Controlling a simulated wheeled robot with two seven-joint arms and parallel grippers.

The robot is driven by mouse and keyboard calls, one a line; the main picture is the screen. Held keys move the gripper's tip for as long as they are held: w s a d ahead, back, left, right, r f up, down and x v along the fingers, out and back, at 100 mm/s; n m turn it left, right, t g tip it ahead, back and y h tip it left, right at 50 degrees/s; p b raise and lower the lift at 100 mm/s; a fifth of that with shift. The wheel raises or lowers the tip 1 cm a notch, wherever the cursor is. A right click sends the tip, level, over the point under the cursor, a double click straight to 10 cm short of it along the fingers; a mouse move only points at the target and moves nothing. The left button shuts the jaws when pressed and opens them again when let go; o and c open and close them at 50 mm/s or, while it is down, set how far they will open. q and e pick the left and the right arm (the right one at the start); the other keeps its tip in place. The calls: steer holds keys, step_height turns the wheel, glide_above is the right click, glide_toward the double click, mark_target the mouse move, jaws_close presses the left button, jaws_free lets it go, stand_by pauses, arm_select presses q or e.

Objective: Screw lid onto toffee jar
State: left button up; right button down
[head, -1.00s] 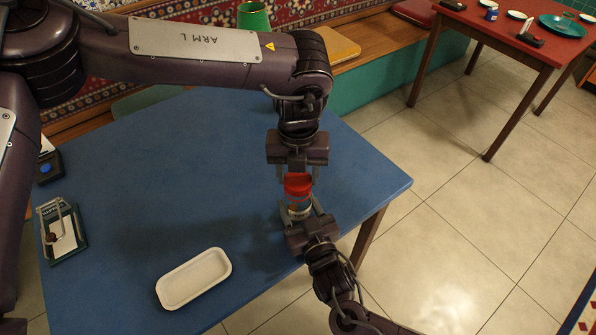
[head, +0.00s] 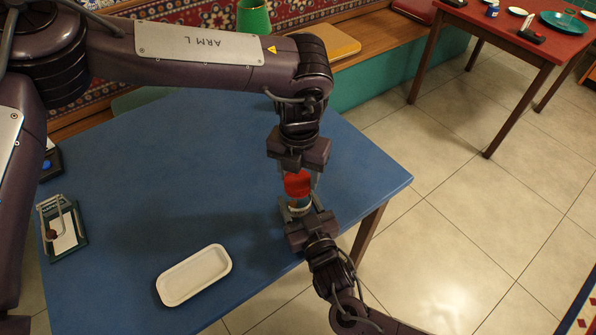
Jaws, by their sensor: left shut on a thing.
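My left gripper (head: 298,184) comes down from above and is shut on the red lid (head: 297,186). The lid sits at the top of the small toffee jar (head: 300,207), near the right front edge of the blue table. Whether the lid is threaded onto the rim cannot be told. My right gripper (head: 301,207) reaches in from the lower right, with its fingers on either side of the jar's body. The fingers hide part of the jar, and it appears held between them.
The blue table (head: 160,180) is mostly clear in the middle. A white tray (head: 194,275) lies near its front edge. A red table (head: 515,35) with dishes stands apart at the back right.

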arm_select(q)
steer(key=m, duration=0.4)
steer(key=shift+d+m, duration=0.1)
steer(key=shift+m, duration=0.2)
steer(key=m, duration=0.4)
steer(key=shift+s+m, duration=0.15)
steer(key=shift+m, duration=0.15)
steer(key=m, duration=0.7)
steer(key=shift+s, duration=0.15)
steer(key=m, duration=0.7)
steer(key=shift+s, duration=0.1)
steer(key=m, duration=0.7)
steer(key=o, duration=0.9)
steer(key=shift+s, duration=0.1)
steer(key=shift+o, duration=0.2)
